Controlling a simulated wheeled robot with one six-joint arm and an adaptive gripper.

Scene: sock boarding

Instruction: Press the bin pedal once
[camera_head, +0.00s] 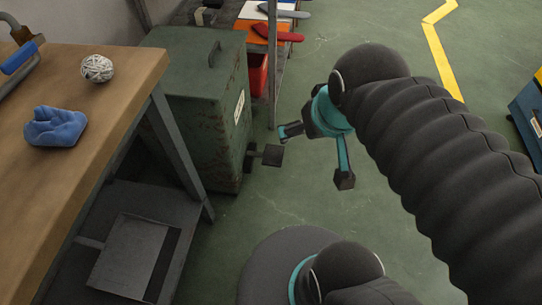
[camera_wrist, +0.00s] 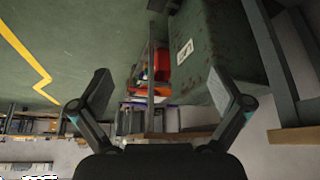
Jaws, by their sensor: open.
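The green bin (camera_head: 197,105) stands on the floor beside the workbench, with a dark handle on its lid and a pale label on its side. Its dark pedal (camera_head: 265,154) sticks out low from the side facing my gripper. My gripper (camera_head: 317,156) is open and empty, its fingers spread, just right of the pedal in the head view. I see no contact with the pedal, though the exact height gap is hard to judge. In the wrist view the bin (camera_wrist: 205,35) is at upper right, beyond the open gripper (camera_wrist: 162,92); the pedal is not clear there.
A rack with a red bin (camera_head: 257,75) stands behind the green bin. A blue box (camera_head: 528,110) is at right. The green floor between is clear.

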